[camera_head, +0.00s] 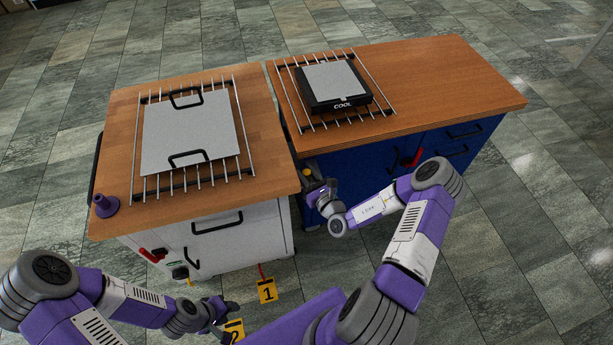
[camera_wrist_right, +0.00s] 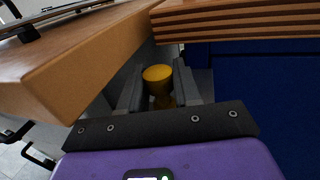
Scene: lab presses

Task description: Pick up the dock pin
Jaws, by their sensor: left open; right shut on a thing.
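The dock pin (camera_wrist_right: 158,78) has a round yellow head and shows between the two fingers of my right gripper (camera_wrist_right: 160,92) in the right wrist view. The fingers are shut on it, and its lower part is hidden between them. In the head view my right gripper (camera_head: 312,186) is at the gap between the two benches, with a bit of the yellow head (camera_head: 307,173) showing. My left gripper (camera_head: 224,312) is open and empty, low in front of the white bench, near the yellow tags.
The white bench (camera_head: 265,150) carries a rack with a grey handled plate (camera_head: 190,133); a purple knob (camera_head: 104,206) stands at its corner. The blue bench (camera_head: 460,75) carries a rack with a black "COOL" block (camera_head: 340,101). Yellow tag 1 (camera_head: 267,290) hangs in front. Bench edges flank my right gripper closely.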

